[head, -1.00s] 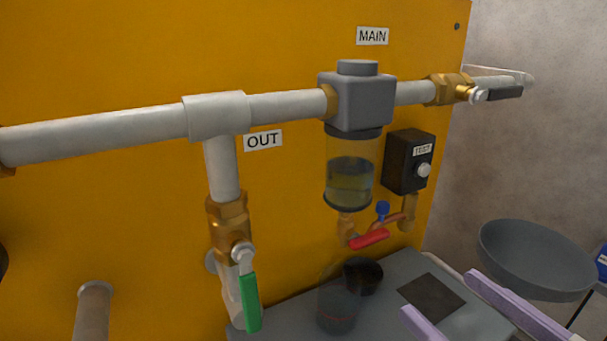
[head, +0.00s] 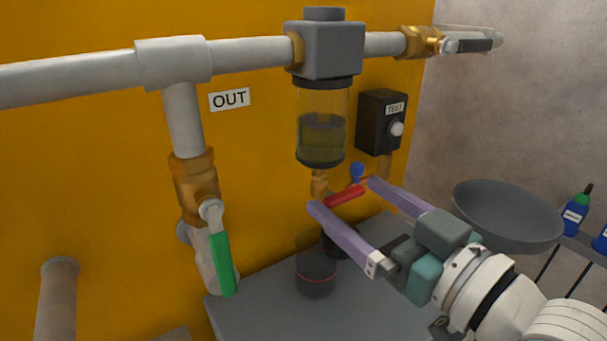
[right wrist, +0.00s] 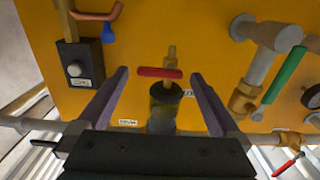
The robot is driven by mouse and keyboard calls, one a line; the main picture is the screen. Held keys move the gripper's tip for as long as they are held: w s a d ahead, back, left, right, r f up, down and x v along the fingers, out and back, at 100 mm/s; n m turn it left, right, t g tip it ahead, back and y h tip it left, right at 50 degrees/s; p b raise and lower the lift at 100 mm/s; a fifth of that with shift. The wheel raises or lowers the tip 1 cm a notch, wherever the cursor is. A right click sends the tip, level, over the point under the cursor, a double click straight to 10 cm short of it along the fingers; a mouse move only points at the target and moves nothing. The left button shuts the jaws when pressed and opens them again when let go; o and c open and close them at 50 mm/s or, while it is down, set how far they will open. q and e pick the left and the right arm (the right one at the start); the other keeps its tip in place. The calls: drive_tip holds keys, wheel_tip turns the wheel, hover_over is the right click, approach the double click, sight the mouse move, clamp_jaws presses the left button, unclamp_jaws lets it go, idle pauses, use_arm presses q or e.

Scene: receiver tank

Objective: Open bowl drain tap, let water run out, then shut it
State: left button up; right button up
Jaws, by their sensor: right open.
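The clear filter bowl (head: 321,140) hangs under a grey housing (head: 325,48) and holds dark, yellowish liquid. Below it is a brass drain tap (head: 318,184) with a red lever (head: 345,195), which lies crosswise to the tap. My right gripper (head: 343,193) is open, its two lilac fingers reaching toward the red lever with one tip near each end. In the right wrist view the lever (right wrist: 160,72) shows between the open fingers (right wrist: 161,73); contact cannot be told. A clear cup (head: 315,274) with a red line stands below the tap. My left gripper is out of view.
A green-handled valve (head: 222,262) hangs on the OUT pipe at left. A black TEST box (head: 380,122) and a blue knob (head: 356,171) are close to the tap. A dark round container (head: 340,243) stands behind the cup. A grey dish (head: 507,215) is at right.

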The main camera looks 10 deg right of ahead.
drive_tip(key=shift+c, duration=0.2)
drive_tip(key=c, duration=1.3)
drive_tip(key=shift+m, duration=0.4)
drive_tip(key=shift+f+m, duration=0.1)
drive_tip(key=shift+m, duration=0.5)
drive_tip(key=m, duration=0.3)
drive_tip(key=shift+f, duration=0.25)
drive_tip(key=shift+a+f+m, duration=0.1)
drive_tip(key=shift+f+m, duration=0.1)
drive_tip(key=shift+m, duration=1.5)
drive_tip(key=shift+a+f+m, duration=0.1)
drive_tip(key=shift+f+m, duration=0.1)
drive_tip(key=shift+m, duration=1.5)
drive_tip(key=shift+s, duration=0.1)
